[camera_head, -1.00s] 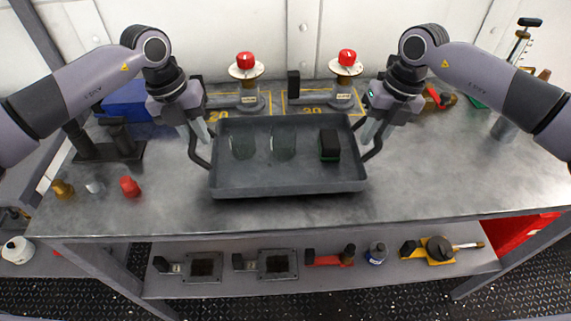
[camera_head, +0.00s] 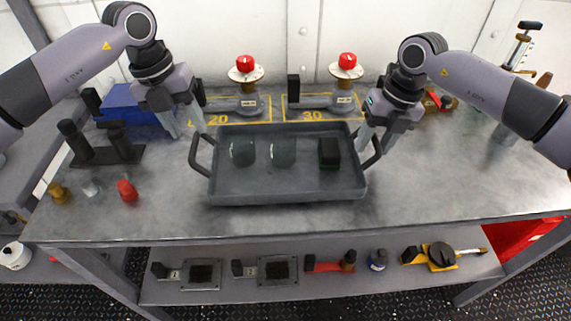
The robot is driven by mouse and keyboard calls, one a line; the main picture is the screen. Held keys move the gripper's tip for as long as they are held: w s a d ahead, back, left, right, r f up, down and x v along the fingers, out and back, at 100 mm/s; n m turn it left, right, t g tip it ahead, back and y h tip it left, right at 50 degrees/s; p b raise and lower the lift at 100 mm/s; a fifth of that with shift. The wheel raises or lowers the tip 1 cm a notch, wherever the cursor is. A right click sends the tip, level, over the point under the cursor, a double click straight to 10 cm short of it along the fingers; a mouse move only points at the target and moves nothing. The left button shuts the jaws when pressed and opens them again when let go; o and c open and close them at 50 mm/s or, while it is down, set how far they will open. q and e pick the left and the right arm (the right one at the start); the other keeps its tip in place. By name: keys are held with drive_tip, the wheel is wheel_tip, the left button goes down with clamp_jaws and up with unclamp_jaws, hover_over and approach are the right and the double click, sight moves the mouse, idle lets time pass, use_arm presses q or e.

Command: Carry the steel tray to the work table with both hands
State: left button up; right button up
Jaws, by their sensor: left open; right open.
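The grey steel tray (camera_head: 285,195) rests on the metal top of the work table (camera_head: 440,195), near its middle. Its dark left handle (camera_head: 196,158) and right handle (camera_head: 374,158) stick out at the sides. Two dark greenish glasses (camera_head: 242,152) and a black block with a green base (camera_head: 329,152) stand in it. My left gripper (camera_head: 187,127) is open and empty, above and behind the left handle, apart from it. My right gripper (camera_head: 377,142) is open by the right handle; whether its fingers touch the handle is unclear.
Two red-knobbed fixtures (camera_head: 247,85) stand on yellow-marked areas behind the tray. At left are a blue box (camera_head: 130,102), a black stand (camera_head: 105,150) and a red knob (camera_head: 127,190). Clamps (camera_head: 525,45) stand at far right. The table front is clear; the lower shelf (camera_head: 330,285) holds parts.

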drive_tip(key=shift+r, duration=0.2)
use_arm(q)
wheel_tip(320, 180, up, 7)
drive_tip(key=a, duration=0.1)
drive_tip(key=shift+a, duration=0.15)
use_arm(e)
wheel_tip(320, 180, up, 11)
drive_tip(key=d, duration=0.2)
drive_tip(key=shift+r, duration=0.2)
use_arm(q)
drive_tip(key=shift+f, duration=0.1)
use_arm(e)
drive_tip(key=shift+d, duration=0.1)
